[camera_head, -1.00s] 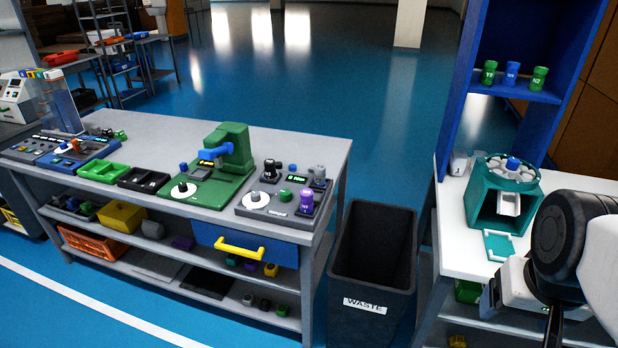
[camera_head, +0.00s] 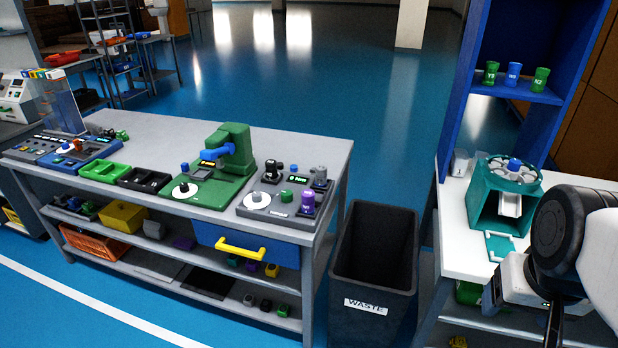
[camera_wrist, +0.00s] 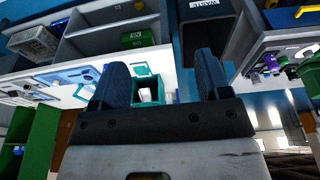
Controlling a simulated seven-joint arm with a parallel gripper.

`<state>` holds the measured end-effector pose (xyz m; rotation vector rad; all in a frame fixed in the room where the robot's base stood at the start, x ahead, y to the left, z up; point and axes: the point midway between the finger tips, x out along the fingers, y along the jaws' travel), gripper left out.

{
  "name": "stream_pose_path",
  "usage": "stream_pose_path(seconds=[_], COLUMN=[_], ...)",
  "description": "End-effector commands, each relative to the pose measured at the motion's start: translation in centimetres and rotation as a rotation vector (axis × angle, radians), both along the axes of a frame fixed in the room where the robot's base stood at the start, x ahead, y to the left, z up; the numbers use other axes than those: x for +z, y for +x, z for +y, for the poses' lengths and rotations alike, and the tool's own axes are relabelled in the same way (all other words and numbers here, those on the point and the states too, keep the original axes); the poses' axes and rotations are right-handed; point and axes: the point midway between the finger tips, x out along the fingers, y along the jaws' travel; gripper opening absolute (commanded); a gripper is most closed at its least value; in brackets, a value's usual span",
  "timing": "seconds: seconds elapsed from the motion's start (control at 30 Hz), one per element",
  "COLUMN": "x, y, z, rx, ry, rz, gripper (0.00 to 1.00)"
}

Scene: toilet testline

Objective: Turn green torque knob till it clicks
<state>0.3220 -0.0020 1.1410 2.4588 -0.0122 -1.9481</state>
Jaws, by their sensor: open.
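A green knob (camera_head: 286,196) sits on the grey test panel (camera_head: 256,212) at the right end of the long bench. A purple cup-shaped part (camera_head: 308,203) stands just right of it. Black and grey knobs and a small lit display (camera_head: 297,178) are behind; the display's text is too small to read surely. My gripper (camera_head: 520,312) is at the lower right of the head view, by the white table and well away from the green knob. The wrist view shows its two dark fingers (camera_wrist: 160,78) apart, with nothing between them.
A black waste bin (camera_head: 374,262) stands between the bench and the white table (camera_head: 452,240). A teal dispenser (camera_head: 478,208) is close to my arm. A green press (camera_head: 222,175) stands left of the panel. A yellow-handled drawer (camera_head: 242,248) is below.

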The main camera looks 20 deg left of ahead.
Motion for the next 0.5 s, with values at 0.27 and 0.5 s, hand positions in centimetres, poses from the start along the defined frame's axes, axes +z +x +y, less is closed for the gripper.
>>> stream_pose_path(seconds=[0.27,0.5], x=[1.2,2.5], y=[3.9,9.1], z=[1.3,3.4], rx=[0.108,0.256], ry=[-0.016,-0.038], rz=[0.014,0.029], gripper=[0.7,0.7])
